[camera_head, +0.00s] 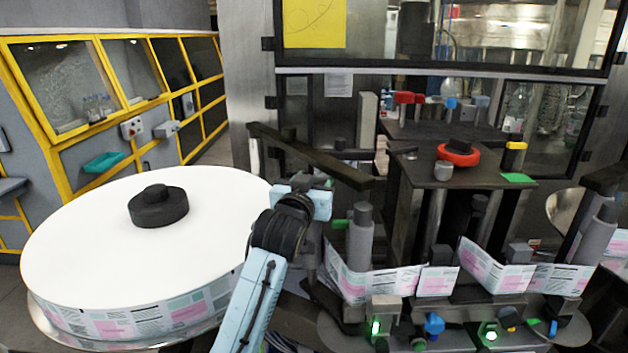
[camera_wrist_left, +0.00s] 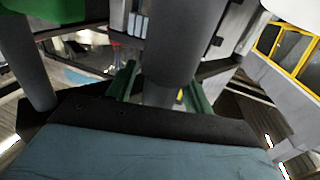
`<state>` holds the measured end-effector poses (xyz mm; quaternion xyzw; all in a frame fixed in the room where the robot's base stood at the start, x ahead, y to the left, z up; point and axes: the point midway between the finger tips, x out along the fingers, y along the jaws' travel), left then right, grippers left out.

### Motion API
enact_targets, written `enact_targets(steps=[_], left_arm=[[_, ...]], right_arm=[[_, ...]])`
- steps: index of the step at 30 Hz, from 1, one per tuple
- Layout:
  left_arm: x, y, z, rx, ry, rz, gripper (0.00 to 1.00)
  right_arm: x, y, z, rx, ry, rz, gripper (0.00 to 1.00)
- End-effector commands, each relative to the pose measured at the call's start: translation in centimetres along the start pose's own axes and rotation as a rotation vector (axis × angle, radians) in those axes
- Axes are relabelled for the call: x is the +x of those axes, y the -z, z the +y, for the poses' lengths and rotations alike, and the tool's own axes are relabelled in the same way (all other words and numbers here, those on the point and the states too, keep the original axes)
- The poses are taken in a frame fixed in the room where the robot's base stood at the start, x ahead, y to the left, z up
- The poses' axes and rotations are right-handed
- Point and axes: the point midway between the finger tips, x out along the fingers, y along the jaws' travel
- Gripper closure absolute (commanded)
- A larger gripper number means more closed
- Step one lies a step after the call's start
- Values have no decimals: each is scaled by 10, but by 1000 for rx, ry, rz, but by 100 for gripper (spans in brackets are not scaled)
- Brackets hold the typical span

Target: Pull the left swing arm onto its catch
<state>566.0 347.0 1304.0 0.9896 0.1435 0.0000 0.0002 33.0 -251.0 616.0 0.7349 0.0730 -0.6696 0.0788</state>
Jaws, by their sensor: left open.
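A long dark bar (camera_head: 315,157), which looks like the left swing arm, runs slantwise from the upper left above the labeller, behind and above my left gripper. A grey roller (camera_head: 359,240) stands upright below its right end, with a small green piece (camera_head: 340,224) beside it. My left gripper (camera_head: 325,184) is just below the bar, left of that roller. In the left wrist view its open green fingers (camera_wrist_left: 162,88) lie on either side of a thick grey post (camera_wrist_left: 172,42); I cannot tell whether they touch it. I cannot make out the catch. My right gripper is not in view.
A large white reel (camera_head: 90,235) with a black hub (camera_head: 158,207) fills the left. The printed label web (camera_head: 375,282) runs around rollers to the right. A dark block with a red knob (camera_head: 458,154) stands behind. A second grey post (camera_wrist_left: 25,60) is at left in the wrist view.

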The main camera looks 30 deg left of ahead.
Motion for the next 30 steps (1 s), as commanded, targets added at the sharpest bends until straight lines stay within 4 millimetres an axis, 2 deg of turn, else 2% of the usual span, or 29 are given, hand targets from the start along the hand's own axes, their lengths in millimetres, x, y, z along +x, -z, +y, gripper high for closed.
enact_targets(steps=[8,20,30], left_arm=[[1,0,0,0,0,0,48],[1,0,0,1,0,0,99],[5,-1,2,-1,19,-2,100]], right_arm=[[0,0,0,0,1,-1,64],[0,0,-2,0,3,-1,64],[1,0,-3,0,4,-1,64]])
